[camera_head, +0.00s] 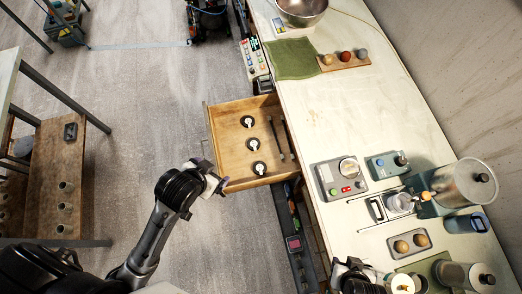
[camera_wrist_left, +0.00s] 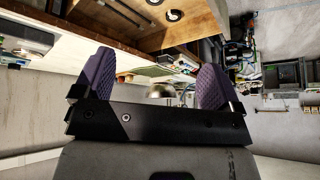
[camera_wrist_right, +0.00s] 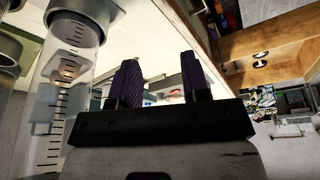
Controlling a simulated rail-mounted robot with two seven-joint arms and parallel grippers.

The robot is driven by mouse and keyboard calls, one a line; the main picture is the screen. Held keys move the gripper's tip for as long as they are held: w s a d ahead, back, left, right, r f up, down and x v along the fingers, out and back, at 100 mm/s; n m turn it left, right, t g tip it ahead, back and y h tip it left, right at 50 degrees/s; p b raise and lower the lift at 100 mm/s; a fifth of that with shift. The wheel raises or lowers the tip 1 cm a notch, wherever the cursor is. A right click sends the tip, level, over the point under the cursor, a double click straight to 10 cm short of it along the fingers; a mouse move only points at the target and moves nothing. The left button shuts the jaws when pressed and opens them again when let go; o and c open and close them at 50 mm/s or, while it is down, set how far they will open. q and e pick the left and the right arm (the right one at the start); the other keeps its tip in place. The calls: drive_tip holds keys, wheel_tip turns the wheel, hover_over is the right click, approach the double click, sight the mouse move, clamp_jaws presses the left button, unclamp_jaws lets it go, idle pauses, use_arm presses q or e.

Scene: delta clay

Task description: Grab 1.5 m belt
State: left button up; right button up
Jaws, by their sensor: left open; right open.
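An open wooden drawer (camera_head: 229,163) holds three small round black-and-white items (camera_head: 248,121), which look like coiled belts with white labels. Their labels are too small to read, so I cannot tell which is the 1.5 m belt. Two of these items (camera_wrist_left: 173,15) show at the top of the left wrist view. My left gripper (camera_head: 216,182) is open and empty, just outside the drawer's near left corner; its fingers also show in the left wrist view (camera_wrist_left: 155,82). My right gripper (camera_wrist_right: 160,80) is open and empty, near the counter edge, beside a clear graduated cylinder (camera_wrist_right: 75,75).
Thin dark rods (camera_head: 279,138) lie along the drawer's right side. The counter (camera_head: 330,110) carries a green cloth (camera_head: 292,60), a metal bowl (camera_head: 302,10), a control box (camera_head: 340,178) and a large metal pot (camera_head: 464,183). A wooden shelf unit (camera_head: 62,150) stands left. The floor between is clear.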

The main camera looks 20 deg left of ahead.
use_arm(q)
drive_tip(key=w+d+r+m+t, duration=0.2)
drive_tip(key=w+r, duration=0.4)
drive_tip(key=w, duration=0.3)
use_arm(e)
drive_tip(key=shift+f, duration=0.2)
drive_tip(key=shift+f+b, duration=0.15)
drive_tip(key=shift+b, duration=0.15)
drive_tip(key=shift+f, duration=0.15)
use_arm(q)
drive_tip(key=m+g+b, duration=0.2)
drive_tip(key=m+g, duration=0.2)
drive_tip(key=g, duration=0.4)
hover_over(259, 168)
wheel_tip(259, 168, down, 29)
drive_tip(key=shift+a+r, duration=0.1)
drive_tip(key=shift+a, duration=0.05)
use_arm(e)
drive_tip(key=shift+f, duration=0.7)
use_arm(q)
drive_tip(key=shift+f+b, duration=0.35)
drive_tip(key=shift+f, duration=2.35)
use_arm(e)
drive_tip(key=shift+f, duration=0.5)
use_arm(q)
drive_tip(key=c, duration=1)
